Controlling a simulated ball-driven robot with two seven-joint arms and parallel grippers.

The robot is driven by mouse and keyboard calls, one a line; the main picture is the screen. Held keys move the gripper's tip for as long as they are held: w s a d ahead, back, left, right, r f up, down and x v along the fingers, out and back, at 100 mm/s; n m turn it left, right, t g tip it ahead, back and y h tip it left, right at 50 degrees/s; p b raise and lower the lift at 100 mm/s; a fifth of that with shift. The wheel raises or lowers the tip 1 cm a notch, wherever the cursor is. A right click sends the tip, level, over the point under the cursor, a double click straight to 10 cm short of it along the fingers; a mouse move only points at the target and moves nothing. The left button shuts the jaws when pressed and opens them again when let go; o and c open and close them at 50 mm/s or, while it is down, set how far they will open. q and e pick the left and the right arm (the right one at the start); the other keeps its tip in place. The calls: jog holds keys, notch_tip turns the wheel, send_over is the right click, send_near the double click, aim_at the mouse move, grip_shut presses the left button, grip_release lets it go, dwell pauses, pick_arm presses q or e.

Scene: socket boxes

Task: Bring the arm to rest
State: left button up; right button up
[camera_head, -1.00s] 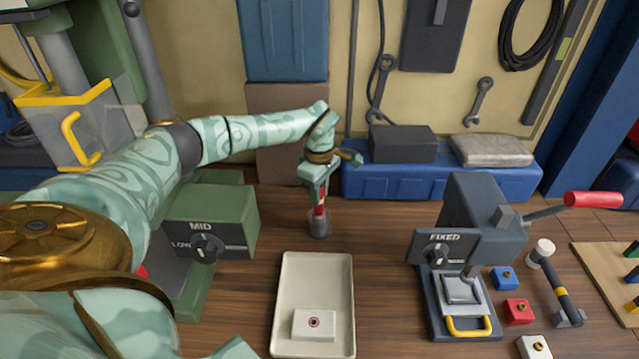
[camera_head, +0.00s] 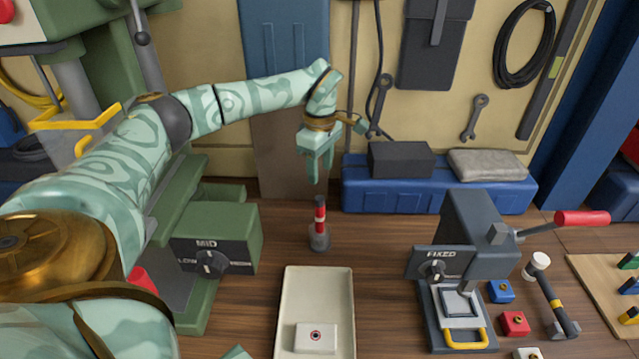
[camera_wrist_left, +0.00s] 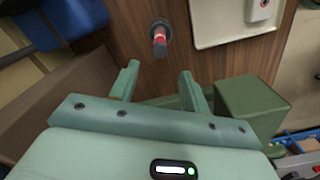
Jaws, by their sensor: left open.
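My left gripper (camera_head: 318,166) is open and empty in the head view. My left arm reaches in from the left over the green machine. The right gripper is not in view.
A cream tray (camera_head: 342,300) holds a white block (camera_head: 316,338). A green machine with a MID dial (camera_head: 212,262) stands left. A grey press (camera_head: 480,225), coloured blocks and a hammer (camera_head: 552,295) lie right. A blue case (camera_head: 440,192) stands behind.

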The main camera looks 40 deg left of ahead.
pick_arm(q)
jog(key=shift+r, duration=1.7)
